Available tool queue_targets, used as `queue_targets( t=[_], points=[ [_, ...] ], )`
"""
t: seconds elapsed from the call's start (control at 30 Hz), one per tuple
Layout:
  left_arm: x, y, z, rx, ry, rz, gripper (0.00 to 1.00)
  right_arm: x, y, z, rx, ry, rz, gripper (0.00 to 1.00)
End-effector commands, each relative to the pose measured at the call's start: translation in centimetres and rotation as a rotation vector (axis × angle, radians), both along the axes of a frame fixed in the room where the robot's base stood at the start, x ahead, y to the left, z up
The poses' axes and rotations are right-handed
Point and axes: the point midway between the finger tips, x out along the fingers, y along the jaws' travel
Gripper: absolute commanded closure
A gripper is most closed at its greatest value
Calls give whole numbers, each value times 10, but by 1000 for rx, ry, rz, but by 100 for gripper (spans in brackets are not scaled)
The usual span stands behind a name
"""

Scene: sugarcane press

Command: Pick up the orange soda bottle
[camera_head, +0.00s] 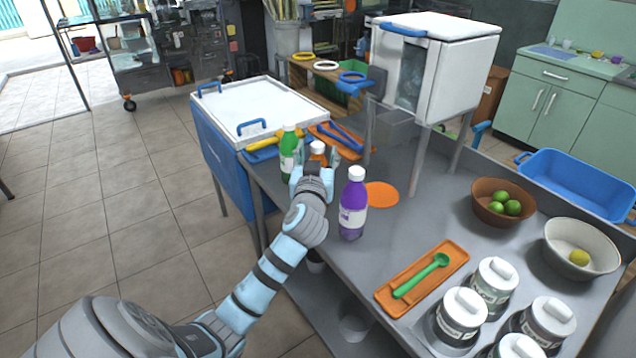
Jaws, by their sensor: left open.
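The orange soda bottle (317,150) stands on the grey metal table, with its white cap and upper part showing. Its lower part is hidden behind my left gripper. My left gripper (318,162) is at the bottle, its fingers open on either side of it; I cannot tell whether they touch it. A green soda bottle (289,152) stands just left of it. A purple soda bottle (353,205) stands nearer, to the right of my left wrist. My right gripper is not in view.
An orange disc (381,195) lies behind the purple bottle. An orange tray (422,279) with a green spoon, lidded jars (462,317), a brown bowl (503,203) of limes and a white bowl (581,248) stand right. A blue cooler (221,150) stands left of the table.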

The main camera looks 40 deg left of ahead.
Motion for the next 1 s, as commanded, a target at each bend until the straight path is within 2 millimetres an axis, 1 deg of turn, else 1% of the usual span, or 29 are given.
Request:
queue_targets(
  t=[0.03,0.13,0.33,0.37,0.4,0.67,0.7,1.0],
  points=[
    [7,7,1,2,0,2,49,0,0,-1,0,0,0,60],
    [19,14,0,0,1,0,49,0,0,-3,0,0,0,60],
    [21,15,0,0,1,-1,49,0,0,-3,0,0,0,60],
    [21,15,0,0,1,-1,50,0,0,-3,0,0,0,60],
    [21,15,0,0,1,-1,57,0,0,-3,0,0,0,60],
    [21,14,0,1,2,-1,98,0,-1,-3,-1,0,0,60],
    [21,14,0,1,3,-1,100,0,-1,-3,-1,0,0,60],
    [21,14,1,2,1,-2,100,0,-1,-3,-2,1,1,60]
  ],
)
